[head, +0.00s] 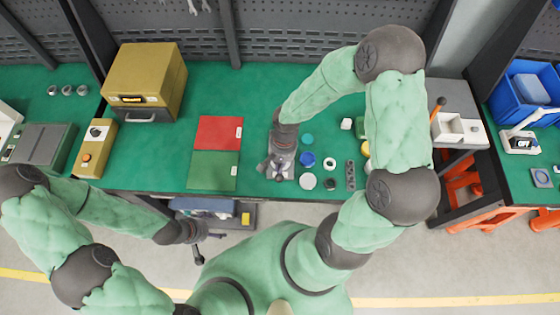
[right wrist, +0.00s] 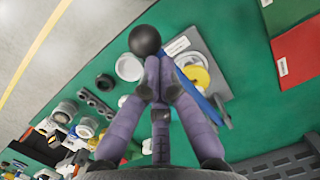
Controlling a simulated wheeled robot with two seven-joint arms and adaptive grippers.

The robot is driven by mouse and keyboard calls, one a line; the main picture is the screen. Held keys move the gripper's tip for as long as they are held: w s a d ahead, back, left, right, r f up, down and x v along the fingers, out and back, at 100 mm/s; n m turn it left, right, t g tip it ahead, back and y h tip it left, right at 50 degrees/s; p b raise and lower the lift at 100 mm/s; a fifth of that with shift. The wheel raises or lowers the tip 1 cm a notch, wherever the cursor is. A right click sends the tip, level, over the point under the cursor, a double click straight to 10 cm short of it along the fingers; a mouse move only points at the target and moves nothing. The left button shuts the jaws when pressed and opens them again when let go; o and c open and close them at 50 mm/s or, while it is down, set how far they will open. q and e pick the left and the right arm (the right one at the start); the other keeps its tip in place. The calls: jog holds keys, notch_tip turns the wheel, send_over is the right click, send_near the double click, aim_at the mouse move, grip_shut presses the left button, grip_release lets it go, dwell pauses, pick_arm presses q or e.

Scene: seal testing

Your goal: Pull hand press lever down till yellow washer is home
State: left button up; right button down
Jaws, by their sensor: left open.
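The hand press (head: 284,172) stands at the front edge of the green bench, partly hidden by my right gripper (head: 275,165). In the right wrist view my right gripper (right wrist: 152,75) has its fingers together on the lever, just below its black ball knob (right wrist: 147,40). The yellow washer (right wrist: 196,77) shows beside the fingers, at the press's grey base plate (right wrist: 192,46); how deep it sits is unclear. A blue bar (right wrist: 203,100) crosses in front of it. My left gripper (head: 197,238) is open and empty, low in front of the bench edge.
Several small round parts, among them a blue disc (head: 307,159) and a white disc (head: 307,181), lie right of the press. A red mat (head: 219,132) and a green mat (head: 213,170) lie left. A yellow cabinet (head: 145,80) stands at the back left.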

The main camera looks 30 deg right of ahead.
jog(key=shift+s+a+f+b, duration=0.2)
jog(key=shift+f+b, duration=0.2)
jog(key=shift+f, duration=0.2)
pick_arm(q)
jog(key=shift+f, duration=0.75)
jog(key=shift+r, duration=0.15)
pick_arm(e)
jog(key=shift+d+r, duration=0.1)
jog(key=shift+r, duration=0.05)
jog(key=shift+w+r+p, duration=0.15)
jog(key=shift+r+p, duration=0.05)
jog(key=shift+p, duration=0.1)
jog(key=w+d+r+p, duration=0.1)
jog(key=w+d+r, duration=0.1)
jog(key=r, duration=0.1)
jog(key=shift+w+r+p, duration=0.1)
jog(key=shift+r+p, duration=0.05)
jog(key=shift+p, duration=0.25)
pick_arm(q)
jog(key=shift+w+d+r, duration=0.1)
jog(key=shift+d+r, duration=0.15)
jog(key=shift+r, duration=0.35)
jog(key=shift+w+d+r, duration=0.1)
jog(key=shift+d+r, duration=0.1)
jog(key=shift+r, duration=0.4)
pick_arm(e)
notch_tip(320, 180, up, 9)
jog(key=shift+s+d, duration=0.25)
pick_arm(q)
jog(key=shift+s, duration=0.1)
